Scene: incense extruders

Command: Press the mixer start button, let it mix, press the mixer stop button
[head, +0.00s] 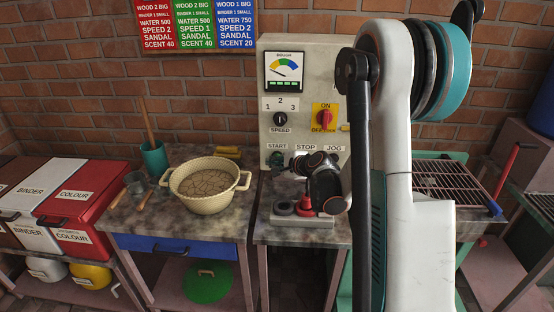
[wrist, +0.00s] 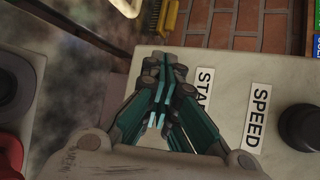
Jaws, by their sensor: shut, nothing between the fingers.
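The mixer's control panel (head: 293,125) stands upright at the back, with START, STOP and JOG labels in a row low on its face. My gripper (head: 281,161) is shut and empty at the panel, just below the START label (head: 277,147). In the wrist view my gripper (wrist: 164,75) has its teal fingers together in front of the panel, beside the partly covered START label (wrist: 204,91). The start button is hidden or cannot be told from the fingers, so contact is unclear. The stop button is hidden behind my wrist.
A speed knob (head: 280,119), a red and yellow switch (head: 325,117) and a dough gauge (head: 284,72) are on the panel. Below is a base with a black disc (head: 283,208) and a red part (head: 305,206). A cream pot (head: 205,199) stands on the left table.

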